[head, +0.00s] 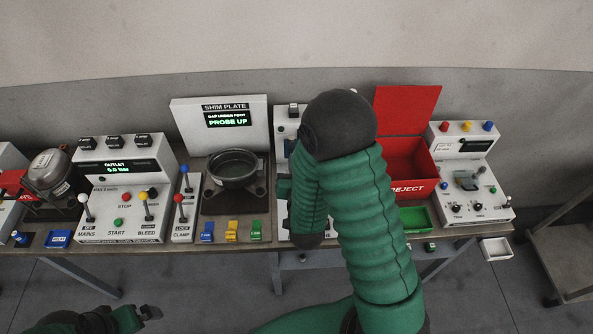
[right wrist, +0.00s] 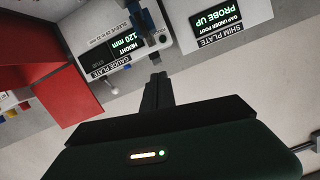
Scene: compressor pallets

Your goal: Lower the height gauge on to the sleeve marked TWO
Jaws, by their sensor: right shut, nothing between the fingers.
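The gauge plate station (right wrist: 105,40) shows upside down in the right wrist view, its display reading HEIGHT 120 mm. A dark upright part with a blue piece (right wrist: 151,39), which looks like the height gauge, stands in front of that panel. My right gripper (right wrist: 157,80) is shut and empty, its fingertips just short of that part in the picture. In the head view my right arm covers most of the gauge station (head: 281,127) and hides the right fingertips. I cannot make out the sleeve marked TWO in either view. My left gripper (head: 149,312) is low at the left, away from the bench.
The shim plate station (head: 218,113) reads PROBE UP, with a dark round pot (head: 233,170) before it. Right of my arm are an open red REJECT box (head: 408,160), a green tray (head: 417,219) and a white control panel (head: 466,170). An outlet panel (head: 120,190) stands left.

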